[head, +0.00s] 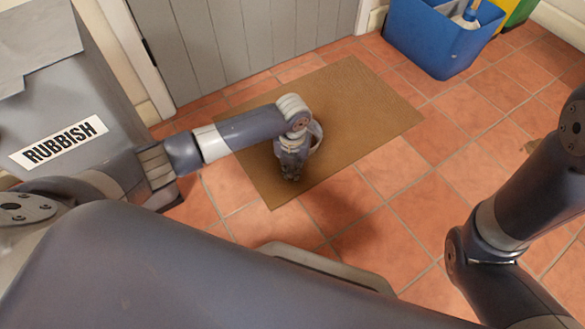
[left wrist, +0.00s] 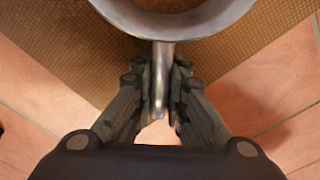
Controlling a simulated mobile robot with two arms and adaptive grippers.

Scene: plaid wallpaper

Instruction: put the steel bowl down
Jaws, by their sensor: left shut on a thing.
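The steel bowl (left wrist: 165,24) shows at the top of the left wrist view as a curved metal rim, cut off by the frame. A narrow metal part runs from the rim down between the fingers of my left gripper (left wrist: 160,75), which is shut on it. In the head view my left gripper (head: 290,170) points down over the brown mat, and my arm hides most of the bowl (head: 317,138); only a pale curved edge shows. I cannot tell whether the bowl touches the mat. My right gripper is out of view.
The brown mat (head: 375,105) lies on terracotta tiles before a grey door (head: 250,40). A grey rubbish bin (head: 90,95) stands at the left. A blue tub (head: 430,40) holding a bottle stands at the back right. Bare tiles lie right of the mat.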

